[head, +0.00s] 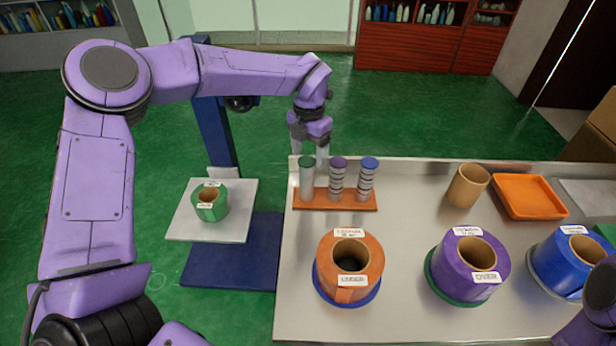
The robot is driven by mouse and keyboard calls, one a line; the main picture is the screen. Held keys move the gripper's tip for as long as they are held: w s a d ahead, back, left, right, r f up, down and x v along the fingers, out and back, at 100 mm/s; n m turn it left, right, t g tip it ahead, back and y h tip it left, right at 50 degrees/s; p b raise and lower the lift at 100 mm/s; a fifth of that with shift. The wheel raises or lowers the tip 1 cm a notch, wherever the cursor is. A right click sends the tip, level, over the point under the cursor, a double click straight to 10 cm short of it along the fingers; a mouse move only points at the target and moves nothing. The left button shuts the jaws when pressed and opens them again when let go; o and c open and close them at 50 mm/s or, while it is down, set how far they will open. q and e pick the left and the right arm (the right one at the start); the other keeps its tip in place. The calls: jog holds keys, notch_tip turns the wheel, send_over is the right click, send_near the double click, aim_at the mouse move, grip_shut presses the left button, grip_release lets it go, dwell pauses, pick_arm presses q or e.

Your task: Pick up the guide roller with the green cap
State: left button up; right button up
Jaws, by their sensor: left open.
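The guide roller with the green cap (307,180) stands upright in the orange rack (335,206), at its left end. Beside it stand a roller with a purple cap (338,182) and one with a blue cap (368,182). My left gripper (309,153) points down, open and empty, with its fingertips at about the height of the green cap in the picture. Whether the fingers are around the cap or just behind it, I cannot tell. A purple part of my right arm shows at the lower right; its gripper is out of view.
Large orange (368,253), purple (468,252) and blue (555,262) label rolls stand along the front of the steel table (415,318). A cardboard tube (467,186) and an orange tray (530,195) are at the back right. A green roll (209,205) sits on a pale platform (240,215) at left.

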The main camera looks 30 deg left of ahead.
aim_at(308, 170)
pick_arm(q)
jog(key=f, duration=0.2)
jog(key=f+p, duration=0.1)
jog(key=f, duration=0.4)
jog(key=shift+w+a+p, duration=0.1)
jog(key=shift+a+p, duration=0.15)
jog(key=shift+p, duration=0.15)
jog(key=c, duration=1.2)
